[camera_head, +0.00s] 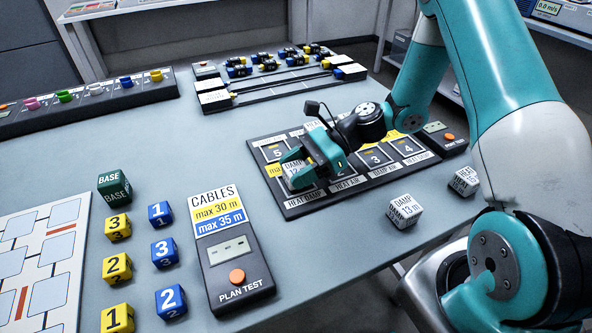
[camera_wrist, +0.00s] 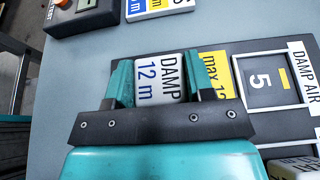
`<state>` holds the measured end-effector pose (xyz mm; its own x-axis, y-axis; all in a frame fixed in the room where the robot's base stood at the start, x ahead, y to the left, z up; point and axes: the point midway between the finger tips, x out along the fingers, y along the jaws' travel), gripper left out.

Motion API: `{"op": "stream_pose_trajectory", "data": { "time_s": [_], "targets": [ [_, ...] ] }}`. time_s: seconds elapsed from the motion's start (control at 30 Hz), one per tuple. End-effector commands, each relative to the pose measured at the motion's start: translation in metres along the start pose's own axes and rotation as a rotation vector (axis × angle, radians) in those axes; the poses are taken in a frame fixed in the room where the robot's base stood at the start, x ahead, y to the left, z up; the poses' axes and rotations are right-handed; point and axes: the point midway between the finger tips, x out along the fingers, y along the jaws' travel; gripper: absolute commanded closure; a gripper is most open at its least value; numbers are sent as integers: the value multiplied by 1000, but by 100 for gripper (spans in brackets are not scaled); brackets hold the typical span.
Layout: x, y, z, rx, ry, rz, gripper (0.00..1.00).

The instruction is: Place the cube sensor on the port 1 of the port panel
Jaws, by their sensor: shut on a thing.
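My gripper (camera_head: 297,167) is shut on a white cube sensor (camera_wrist: 160,78), whose face reads "DAMP 12 m" in the wrist view. A finger is on each side of it. The port panel (camera_head: 292,212) is a dark board with numbered bays; 5, 3 and 4 are readable in the head view. My gripper is over the panel's near left part, at the end labelled "HEAT DAMP". The gripper hides the bay there, so I cannot read its number. Whether the cube touches the panel is not clear. Bay 5 (camera_wrist: 262,80) shows bare in the wrist view.
Two white cubes, "DAMP 13 m" (camera_head: 404,211) and a HEAT one (camera_head: 465,181), stand right of the panel. A cables test box (camera_head: 233,255), yellow and blue number cubes (camera_head: 117,229) and a green BASE cube (camera_head: 114,187) stand left. Another white cube (camera_head: 314,126) is partly hidden behind my gripper.

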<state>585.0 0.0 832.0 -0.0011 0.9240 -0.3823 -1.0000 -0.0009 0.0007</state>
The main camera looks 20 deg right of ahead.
Motion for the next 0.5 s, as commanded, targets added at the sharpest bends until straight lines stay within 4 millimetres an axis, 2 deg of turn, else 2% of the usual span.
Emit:
{"op": "stream_pose_trajectory", "data": {
  "time_s": [0.37,0.4,0.5],
  "targets": [
    [2,0,-4,0,0,0,75],
    [1,0,-4,-1,0,-1,45],
    [1,0,-3,-1,0,-1,26]
  ]
}}
